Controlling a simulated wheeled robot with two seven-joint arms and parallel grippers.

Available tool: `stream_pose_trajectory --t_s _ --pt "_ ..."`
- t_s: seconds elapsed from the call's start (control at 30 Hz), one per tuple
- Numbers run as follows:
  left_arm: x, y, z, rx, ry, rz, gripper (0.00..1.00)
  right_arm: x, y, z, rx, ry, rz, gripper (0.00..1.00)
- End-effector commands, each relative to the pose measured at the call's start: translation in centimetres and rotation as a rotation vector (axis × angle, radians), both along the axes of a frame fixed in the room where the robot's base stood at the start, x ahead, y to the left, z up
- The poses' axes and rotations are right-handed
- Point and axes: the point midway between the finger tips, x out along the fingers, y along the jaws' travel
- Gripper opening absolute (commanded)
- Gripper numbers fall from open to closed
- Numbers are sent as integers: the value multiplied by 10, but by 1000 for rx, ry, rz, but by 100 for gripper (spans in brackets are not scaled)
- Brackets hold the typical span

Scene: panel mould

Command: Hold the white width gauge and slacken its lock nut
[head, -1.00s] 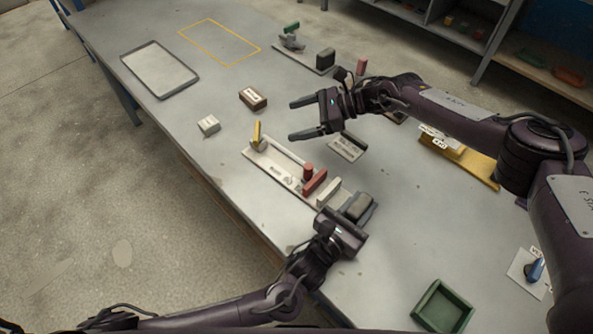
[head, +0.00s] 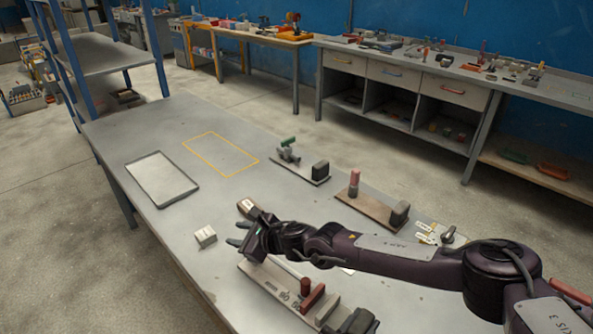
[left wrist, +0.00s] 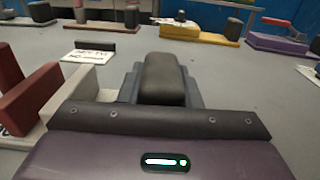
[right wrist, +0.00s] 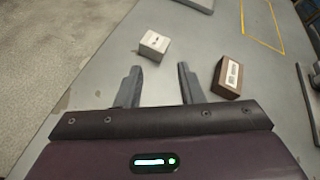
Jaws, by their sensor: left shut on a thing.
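The white width gauge (head: 262,281) lies on the table at the bottom of the head view, with a red post (head: 305,286), a red block (head: 312,298) and a dark grey block at its right end. My left gripper (left wrist: 163,88) is shut on that dark block (left wrist: 163,72) in the left wrist view; the red block stands to its left. My right gripper (head: 240,236) is at the gauge's far left end, hiding part of it. In the right wrist view the right gripper (right wrist: 159,80) is open, with nothing between its fingers. I cannot tell which part is the lock nut.
A small white block (right wrist: 153,44) and a brown block (right wrist: 227,77) lie just ahead of the right gripper. A grey tray (head: 162,179) and a yellow outline (head: 221,155) lie farther back. Other gauges with a green handle (head: 288,142) and a pink post (head: 354,182) stand behind.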

Motion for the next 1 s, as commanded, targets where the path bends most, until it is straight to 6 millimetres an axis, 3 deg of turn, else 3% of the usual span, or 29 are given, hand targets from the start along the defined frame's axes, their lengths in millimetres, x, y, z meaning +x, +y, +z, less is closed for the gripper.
stream_pose_trajectory --t_s 0.13,0.37,0.6,0.8,1.0 --pt "0 0 -1 1 0 0 0 -8 16 7 41 -36 -197 35" --pt "0 0 -1 1 0 -1 0 -31 17 20 145 -35 -532 35" --pt "0 0 -1 1 1 -1 0 -75 -5 23 254 37 -877 35" --pt "-1 0 -1 1 1 -1 0 -105 -24 19 298 97 -1065 35" --pt "-1 0 -1 1 1 -2 0 -111 -31 15 308 119 -1132 35"
